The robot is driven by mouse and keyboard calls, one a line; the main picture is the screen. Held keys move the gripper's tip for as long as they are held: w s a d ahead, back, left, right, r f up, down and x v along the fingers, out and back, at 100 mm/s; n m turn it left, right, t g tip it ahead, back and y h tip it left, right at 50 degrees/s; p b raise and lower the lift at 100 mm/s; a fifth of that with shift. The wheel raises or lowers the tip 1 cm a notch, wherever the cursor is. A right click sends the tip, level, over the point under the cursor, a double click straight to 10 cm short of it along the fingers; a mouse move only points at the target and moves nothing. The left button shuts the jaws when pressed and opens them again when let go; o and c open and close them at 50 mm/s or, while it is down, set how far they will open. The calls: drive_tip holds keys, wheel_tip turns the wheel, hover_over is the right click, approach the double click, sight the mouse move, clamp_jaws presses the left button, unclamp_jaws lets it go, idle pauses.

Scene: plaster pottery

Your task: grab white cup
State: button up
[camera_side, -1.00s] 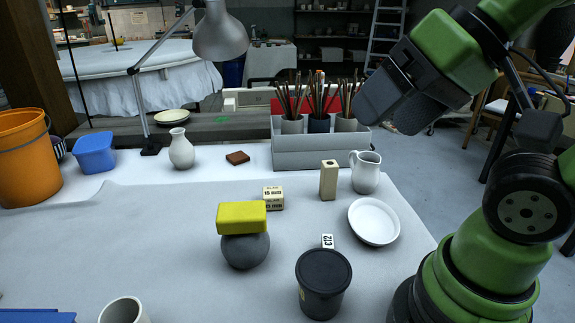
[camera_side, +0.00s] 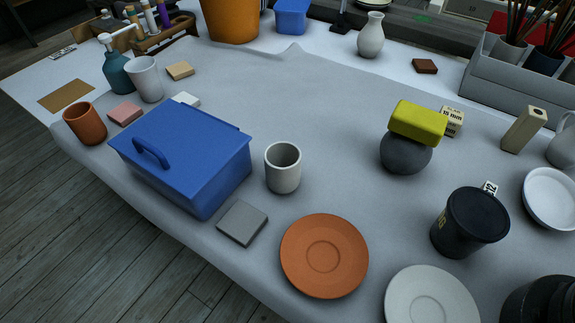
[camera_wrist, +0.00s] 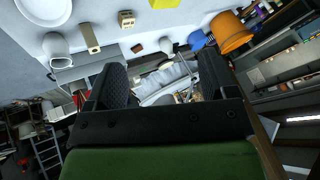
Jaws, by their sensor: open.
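An off-white cup (camera_side: 283,170) stands upright and empty on the grey cloth, just right of a blue lidded box (camera_side: 185,155) in the side view. A second white cup (camera_side: 146,80) stands farther back on the left, beside a teal pump bottle (camera_side: 117,72). I cannot tell which one the task names. My gripper (camera_wrist: 162,62) shows only in the wrist view, its two dark fingers wide apart with nothing held between them. Neither cup shows clearly in the wrist view.
A terracotta saucer (camera_side: 324,256) and a grey block (camera_side: 242,223) lie near the off-white cup. A dark jar (camera_side: 469,224) and a yellow block (camera_side: 419,122) on a grey ball stand to its right. The cloth behind the cup is clear.

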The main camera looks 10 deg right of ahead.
drive_tip(key=shift+o, duration=1.4)
drive_tip(key=n+g, duration=0.4)
drive_tip(key=n, duration=0.8)
hover_over(284, 156)
drive_tip(key=s+d, duration=0.2)
drive_tip(key=s, duration=0.1)
wheel_tip(284, 156, down, 18)
drive_tip(key=shift+y, duration=0.4)
drive_tip(key=x, duration=0.4)
drive_tip(key=shift+w, duration=0.15)
drive_tip(key=shift+w+x, duration=0.2)
drive_tip(key=shift+x, duration=2.7)
